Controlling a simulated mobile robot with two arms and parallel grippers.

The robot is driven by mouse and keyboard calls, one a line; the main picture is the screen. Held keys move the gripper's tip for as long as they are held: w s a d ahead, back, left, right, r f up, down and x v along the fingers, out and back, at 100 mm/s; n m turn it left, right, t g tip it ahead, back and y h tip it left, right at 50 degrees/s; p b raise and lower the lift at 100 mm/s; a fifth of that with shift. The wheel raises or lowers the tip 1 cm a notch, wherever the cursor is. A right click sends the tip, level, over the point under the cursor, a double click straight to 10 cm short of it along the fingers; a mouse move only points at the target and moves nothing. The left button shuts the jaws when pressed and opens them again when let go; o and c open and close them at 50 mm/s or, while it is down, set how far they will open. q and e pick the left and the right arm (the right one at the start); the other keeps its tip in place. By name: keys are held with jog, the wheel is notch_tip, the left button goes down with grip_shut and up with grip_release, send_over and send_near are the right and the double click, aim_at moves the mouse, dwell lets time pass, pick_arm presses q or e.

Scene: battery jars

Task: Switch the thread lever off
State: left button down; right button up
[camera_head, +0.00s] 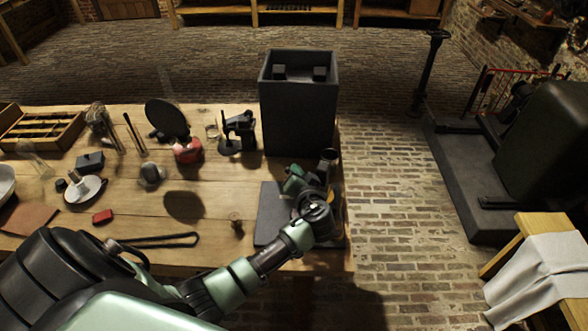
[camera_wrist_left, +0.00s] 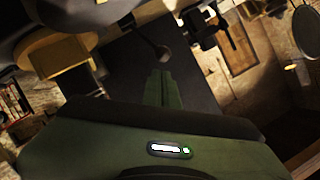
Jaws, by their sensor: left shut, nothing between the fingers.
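My left gripper (camera_head: 294,182) is above the dark slab at the table's right front corner, mostly behind my wrist in the head view. In the left wrist view its green fingers (camera_wrist_left: 160,75) are shut together, with nothing seen between them. A dark rod with a round knob (camera_wrist_left: 163,53) shows just beyond the fingertips. It looks like a lever, but I cannot tell whether it is the thread lever or whether the fingers touch it. The dark slab (camera_head: 268,215) carries a device that my arm largely hides. My right gripper is out of view.
A tall dark open-topped box (camera_head: 298,115) stands behind the slab. A black device (camera_head: 239,133), a red-based round item (camera_head: 187,150) and a small wooden knob (camera_head: 236,222) stand to the left. Bare wood (camera_head: 215,180) lies between. Brick floor is open to the right.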

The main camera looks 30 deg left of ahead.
aim_at(287, 170)
pick_arm(q)
jog(key=shift+a+f, duration=0.5)
jog(key=shift+f, duration=0.05)
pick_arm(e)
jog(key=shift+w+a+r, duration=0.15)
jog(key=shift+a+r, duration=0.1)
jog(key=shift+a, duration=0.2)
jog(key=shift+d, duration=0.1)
pick_arm(q)
jog(key=shift+s+a+f+n+h+b, duration=0.35)
jog(key=shift+a+f+n+b, duration=0.2)
jog(key=shift+b, duration=0.5)
jog(key=shift+s+a+r, duration=0.1)
jog(key=shift+a+r, duration=0.05)
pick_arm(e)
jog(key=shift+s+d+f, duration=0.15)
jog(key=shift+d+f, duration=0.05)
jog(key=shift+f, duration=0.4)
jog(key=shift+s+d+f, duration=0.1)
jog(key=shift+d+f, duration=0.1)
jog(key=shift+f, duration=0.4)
